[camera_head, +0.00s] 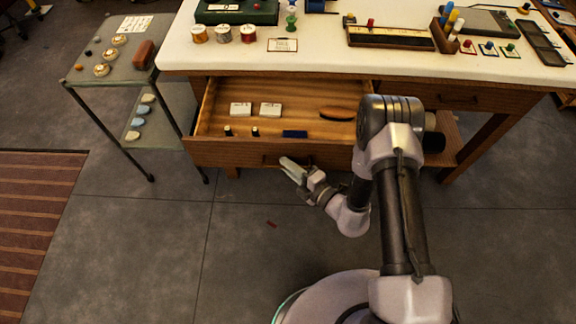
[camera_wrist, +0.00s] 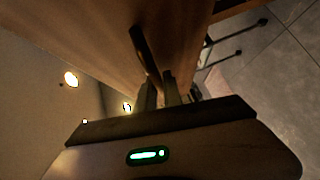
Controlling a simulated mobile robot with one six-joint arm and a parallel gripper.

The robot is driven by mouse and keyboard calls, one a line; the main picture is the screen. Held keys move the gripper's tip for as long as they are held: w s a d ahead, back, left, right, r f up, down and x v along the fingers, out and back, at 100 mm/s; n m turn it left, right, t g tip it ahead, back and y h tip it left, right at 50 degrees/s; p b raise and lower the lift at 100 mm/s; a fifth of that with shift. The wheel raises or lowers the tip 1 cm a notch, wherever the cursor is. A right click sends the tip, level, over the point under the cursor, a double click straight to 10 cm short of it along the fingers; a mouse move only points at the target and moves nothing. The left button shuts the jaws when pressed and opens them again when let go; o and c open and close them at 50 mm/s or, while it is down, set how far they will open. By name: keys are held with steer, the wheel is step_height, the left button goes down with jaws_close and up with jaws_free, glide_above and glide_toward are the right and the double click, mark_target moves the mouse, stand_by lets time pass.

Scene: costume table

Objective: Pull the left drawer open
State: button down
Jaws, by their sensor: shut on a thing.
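The left drawer (camera_head: 222,150) of the table is pulled out, and its inside shows in the head view. In it lie two white boxes, two small dark bottles, a blue block and a brown oval thing. My gripper (camera_head: 291,168) is at the middle of the drawer's front. In the wrist view my gripper (camera_wrist: 160,88) is shut on the dark bar handle (camera_wrist: 143,50) of the drawer front (camera_wrist: 85,30). My arm hides part of the drawer's right side.
The white-topped table (camera_head: 330,62) bears spools, trays and small tools. A closed right drawer (camera_head: 475,98) sits at the right. A small metal cart (camera_head: 115,72) stands close at the left.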

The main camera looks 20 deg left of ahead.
steer(key=shift+w, duration=0.1)
steer(key=c, duration=1.8)
jaws_free()
steer(key=shift+o, duration=0.2)
steer(key=p+v, duration=0.4)
steer(key=v, duration=1.3)
steer(key=shift+d, duration=0.2)
